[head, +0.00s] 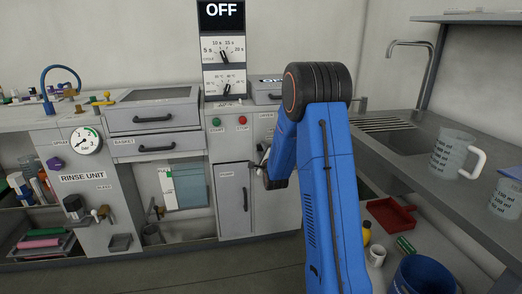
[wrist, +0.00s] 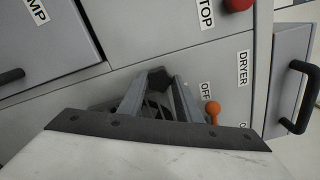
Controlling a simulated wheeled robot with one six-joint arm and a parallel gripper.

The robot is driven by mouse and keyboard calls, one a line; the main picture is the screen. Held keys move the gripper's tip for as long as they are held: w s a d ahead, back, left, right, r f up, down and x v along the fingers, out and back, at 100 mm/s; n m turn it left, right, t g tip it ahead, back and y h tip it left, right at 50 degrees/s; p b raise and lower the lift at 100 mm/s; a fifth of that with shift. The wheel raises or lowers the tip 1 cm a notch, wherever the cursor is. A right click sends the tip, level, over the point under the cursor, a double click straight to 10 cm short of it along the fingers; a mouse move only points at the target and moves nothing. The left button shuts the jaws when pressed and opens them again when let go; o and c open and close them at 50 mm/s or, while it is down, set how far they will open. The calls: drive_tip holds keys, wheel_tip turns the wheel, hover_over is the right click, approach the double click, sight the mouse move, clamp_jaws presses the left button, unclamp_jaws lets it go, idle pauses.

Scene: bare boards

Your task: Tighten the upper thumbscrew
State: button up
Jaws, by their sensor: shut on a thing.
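In the wrist view my gripper (wrist: 158,88) reaches up to the grey machine front, its two grey fingers closed around a dark lobed knob (wrist: 157,76). The knob looks like a thumbscrew; the fingers cover its sides. A dark slotted opening shows between and below the fingers, mostly hidden. I cannot see a second thumbscrew. In the head view my gripper (head: 262,163) is at the machine's front below the red and green buttons, largely hidden by my blue arm, and the knob cannot be made out there.
An orange-tipped lever (wrist: 213,108) stands close right of the fingers, by the OFF and DRYER labels. A red button (wrist: 238,4) is above. Black handles sit at the left (wrist: 12,76) and right (wrist: 298,97). A sink (head: 405,140) and counter lie to the right.

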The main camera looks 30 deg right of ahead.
drive_tip(key=o, duration=1.1)
drive_tip(key=shift+d+f, duration=0.1)
drive_tip(key=shift+f, duration=0.1)
drive_tip(key=shift+c, duration=0.2)
drive_tip(key=shift+r, duration=0.1)
drive_tip(key=v, duration=0.6)
drive_tip(key=shift+r, duration=0.1)
